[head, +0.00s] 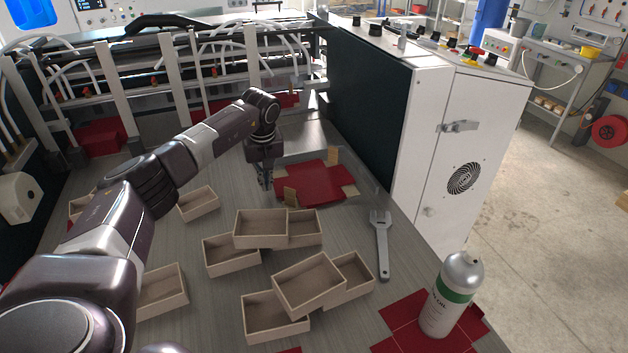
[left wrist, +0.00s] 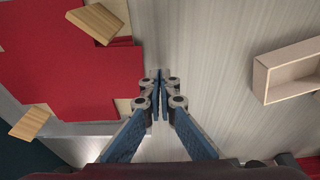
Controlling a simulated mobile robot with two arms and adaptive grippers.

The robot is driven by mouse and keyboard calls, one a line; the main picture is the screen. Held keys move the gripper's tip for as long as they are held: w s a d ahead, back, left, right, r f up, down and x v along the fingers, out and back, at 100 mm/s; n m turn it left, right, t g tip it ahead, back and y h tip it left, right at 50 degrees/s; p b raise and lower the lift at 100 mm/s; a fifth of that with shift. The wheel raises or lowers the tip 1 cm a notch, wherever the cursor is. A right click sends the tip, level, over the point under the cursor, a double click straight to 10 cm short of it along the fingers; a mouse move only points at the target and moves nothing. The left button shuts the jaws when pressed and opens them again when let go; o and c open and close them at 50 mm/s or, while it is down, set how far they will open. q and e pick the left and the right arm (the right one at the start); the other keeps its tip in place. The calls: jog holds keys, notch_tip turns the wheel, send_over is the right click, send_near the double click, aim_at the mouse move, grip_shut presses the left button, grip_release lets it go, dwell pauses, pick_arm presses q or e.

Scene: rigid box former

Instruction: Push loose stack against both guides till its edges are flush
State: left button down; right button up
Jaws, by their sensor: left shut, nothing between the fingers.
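The loose stack of red cross-shaped sheets (head: 312,184) lies on the table beyond the trays, its edges uneven, with tan parts showing at its corners. In the left wrist view the stack (left wrist: 70,65) fills the upper left. A pale grey strip (left wrist: 85,128) runs along one side of it, possibly a guide. My left gripper (head: 267,186) points down just left of the stack, shut and empty (left wrist: 157,78). My right gripper is out of view.
Several open wooden trays (head: 265,228) lie in front of the stack; one also shows in the wrist view (left wrist: 288,70). A wrench (head: 381,245) and a spray can (head: 450,292) are at right. The white cabinet (head: 440,130) bounds the table's right side.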

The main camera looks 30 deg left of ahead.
aim_at(285, 182)
pick_arm(q)
jog(key=shift+f, duration=0.1)
jog(key=shift+b+x, duration=0.55)
jog(key=shift+x, duration=0.25)
jog(key=shift+s+d, duration=0.1)
jog(key=shift+r, duration=0.25)
jog(key=shift+p, duration=0.3)
jog(key=shift+w+d+b, duration=0.45)
jog(key=shift+w+d, duration=0.4)
jog(key=shift+w, duration=0.2)
jog(key=shift+w+d+b, duration=0.4)
jog(key=shift+w+d, duration=0.45)
jog(key=shift+w, duration=0.2)
jog(key=shift+r, duration=0.1)
